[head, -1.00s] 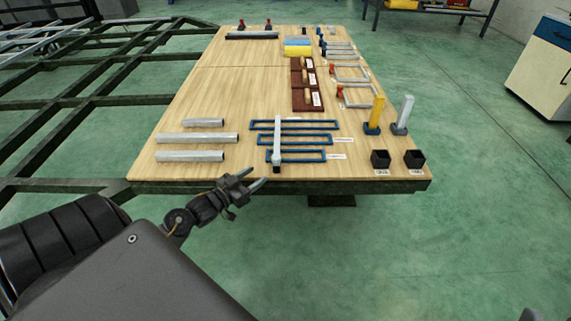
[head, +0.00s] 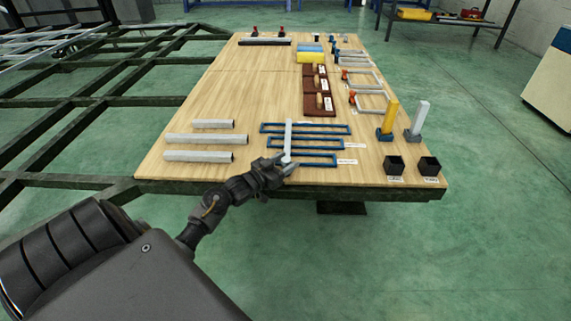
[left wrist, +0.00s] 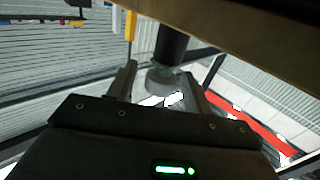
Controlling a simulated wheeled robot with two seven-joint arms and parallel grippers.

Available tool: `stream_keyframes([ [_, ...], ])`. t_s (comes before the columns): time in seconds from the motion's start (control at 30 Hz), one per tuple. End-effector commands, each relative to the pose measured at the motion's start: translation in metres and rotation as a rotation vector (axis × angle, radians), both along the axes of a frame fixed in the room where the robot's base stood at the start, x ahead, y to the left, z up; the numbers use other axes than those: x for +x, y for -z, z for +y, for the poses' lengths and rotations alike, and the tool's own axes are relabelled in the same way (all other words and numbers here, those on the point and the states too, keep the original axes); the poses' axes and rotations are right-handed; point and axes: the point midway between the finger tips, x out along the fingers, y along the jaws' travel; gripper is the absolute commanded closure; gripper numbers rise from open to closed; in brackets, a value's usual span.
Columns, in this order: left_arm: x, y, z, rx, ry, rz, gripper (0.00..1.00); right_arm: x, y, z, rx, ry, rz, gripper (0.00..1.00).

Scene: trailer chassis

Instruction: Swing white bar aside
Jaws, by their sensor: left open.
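The white bar (head: 288,136) lies across the blue slotted frames at the table's near edge, pointing away from me. My left gripper (head: 284,164) is at its near end, which the fingers partly hide. In the left wrist view my left gripper (left wrist: 160,88) is open, its two fingers apart. A dark cylinder with a pale rounded end (left wrist: 168,62) shows between or just beyond them; I cannot tell whether they touch it. My right gripper is not in view.
The wooden table (head: 225,100) holds grey tubes (head: 205,139) left of the bar. Blue frames (head: 335,129) lie under it. Yellow (head: 390,115) and white (head: 420,116) posts and two black cups (head: 394,165) stand to the right. The table's underside edge (left wrist: 250,40) crosses the wrist view.

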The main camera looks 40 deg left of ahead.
Motion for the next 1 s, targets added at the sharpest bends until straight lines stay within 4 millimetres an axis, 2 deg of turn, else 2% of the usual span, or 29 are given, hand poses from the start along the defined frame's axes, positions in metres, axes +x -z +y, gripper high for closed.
stream_keyframes([
  [0.3,0.0027,0.0002,-0.0004,0.0,0.0,0.001,0.49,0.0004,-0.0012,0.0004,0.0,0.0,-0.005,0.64],
  [0.7,0.0023,0.0002,-0.0001,0.0,-0.001,0.001,1.0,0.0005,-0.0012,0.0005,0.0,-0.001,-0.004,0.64],
  [0.87,0.0025,0.0,0.0002,0.002,0.008,0.001,1.0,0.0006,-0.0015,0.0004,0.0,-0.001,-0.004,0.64],
  [1.0,0.0039,-0.001,0.0006,0.006,0.089,0.0,1.0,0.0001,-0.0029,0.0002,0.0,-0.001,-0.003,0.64],
])
